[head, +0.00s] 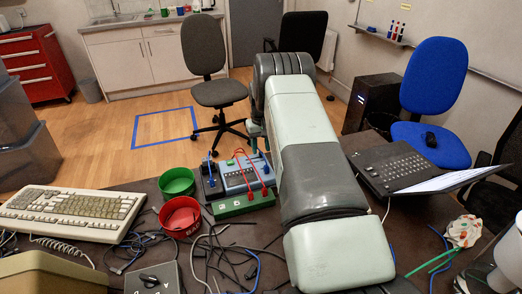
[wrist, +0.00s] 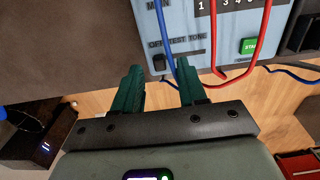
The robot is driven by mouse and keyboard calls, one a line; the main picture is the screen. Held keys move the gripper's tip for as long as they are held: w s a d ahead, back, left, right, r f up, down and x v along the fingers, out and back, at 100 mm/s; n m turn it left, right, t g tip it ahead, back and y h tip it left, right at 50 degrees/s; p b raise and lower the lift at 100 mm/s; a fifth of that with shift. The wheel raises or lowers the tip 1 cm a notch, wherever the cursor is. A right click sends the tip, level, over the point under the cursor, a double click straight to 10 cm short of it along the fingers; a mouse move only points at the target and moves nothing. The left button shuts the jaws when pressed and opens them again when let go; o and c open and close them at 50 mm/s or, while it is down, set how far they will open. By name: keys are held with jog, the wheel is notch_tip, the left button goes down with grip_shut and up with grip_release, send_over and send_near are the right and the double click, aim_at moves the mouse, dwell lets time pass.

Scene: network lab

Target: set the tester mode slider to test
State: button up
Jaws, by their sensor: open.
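The cable tester (head: 234,180) is a light-blue box with red leads, on the dark table in the head view. Its panel (wrist: 178,20) fills the top of the wrist view. The mode slider (wrist: 158,62) is a dark knob at the left end of its slot, under the word OFF; TEST and TONE are printed to its right. My gripper (wrist: 158,66) is open and empty, with two green fingers. In the wrist view its tips lie either side of the knob; I cannot tell whether either touches it. In the head view my arm mostly hides the gripper.
A blue lead and red leads (wrist: 262,40) cross the panel close to the right finger. A green START button (wrist: 249,46) is to the right.

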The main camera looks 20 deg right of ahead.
jog(key=shift+f, duration=1.05)
grip_shut()
